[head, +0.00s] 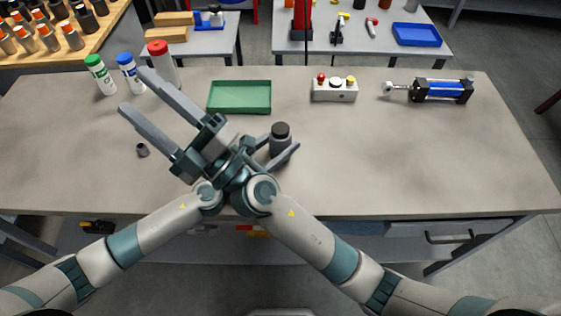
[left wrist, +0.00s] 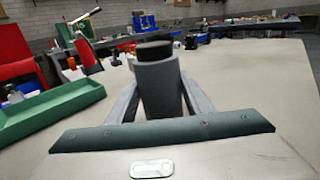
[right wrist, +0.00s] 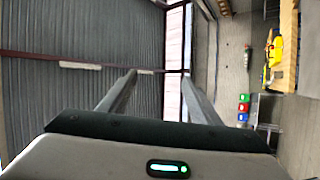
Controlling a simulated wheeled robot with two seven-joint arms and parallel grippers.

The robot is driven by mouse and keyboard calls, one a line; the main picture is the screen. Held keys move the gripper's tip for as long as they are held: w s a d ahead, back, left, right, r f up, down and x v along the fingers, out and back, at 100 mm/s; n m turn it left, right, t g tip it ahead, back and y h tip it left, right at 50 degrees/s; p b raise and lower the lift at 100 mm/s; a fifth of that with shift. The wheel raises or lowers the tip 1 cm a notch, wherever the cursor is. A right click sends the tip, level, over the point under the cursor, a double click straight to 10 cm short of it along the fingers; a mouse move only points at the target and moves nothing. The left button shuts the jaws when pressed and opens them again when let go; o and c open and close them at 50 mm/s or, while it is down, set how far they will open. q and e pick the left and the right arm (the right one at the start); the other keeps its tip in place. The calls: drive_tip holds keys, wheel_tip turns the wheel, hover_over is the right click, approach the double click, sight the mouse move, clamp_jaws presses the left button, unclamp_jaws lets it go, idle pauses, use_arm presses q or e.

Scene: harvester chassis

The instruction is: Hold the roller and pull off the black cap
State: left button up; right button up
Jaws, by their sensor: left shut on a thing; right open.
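The roller, a grey upright cylinder (head: 280,146), stands at the middle of the table. A black cap (head: 281,130) tops it; the cap also shows in the left wrist view (left wrist: 154,50). My left gripper (head: 282,150) is shut on the roller's grey body, one finger on each side, below the cap. My right gripper (head: 136,92) is open and empty, raised above the table's left part and pointing up and left, away from the roller. The right wrist view shows nothing between its fingers (right wrist: 158,76).
A small dark cylindrical piece (head: 142,150) lies on the table at left. Green tray (head: 240,110), button box (head: 335,91), blue cylinder device (head: 440,91) and capped bottles (head: 100,75) stand along the back.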

drive_tip(key=w+d+f+m+t+h, duration=0.4)
drive_tip(key=d+m+t+h, duration=0.4)
drive_tip(key=m, duration=0.4)
drive_tip(key=m+g+h, duration=0.4)
drive_tip(key=m+h, duration=0.9)
drive_tip(key=h, duration=0.1)
approach(280, 132)
drive_tip(key=shift+s+d+f, duration=0.1)
drive_tip(key=shift+s+d, duration=0.05)
drive_tip(key=shift+s, duration=0.15)
drive_tip(key=shift+w+f, duration=0.3)
drive_tip(key=shift+w, duration=1.7)
drive_tip(key=shift+w+f, duration=0.3)
drive_tip(key=shift+w, duration=1.7)
drive_tip(key=shift+w+f, duration=0.3)
drive_tip(key=shift+w, duration=1.65)
drive_tip(key=c, duration=1.3)
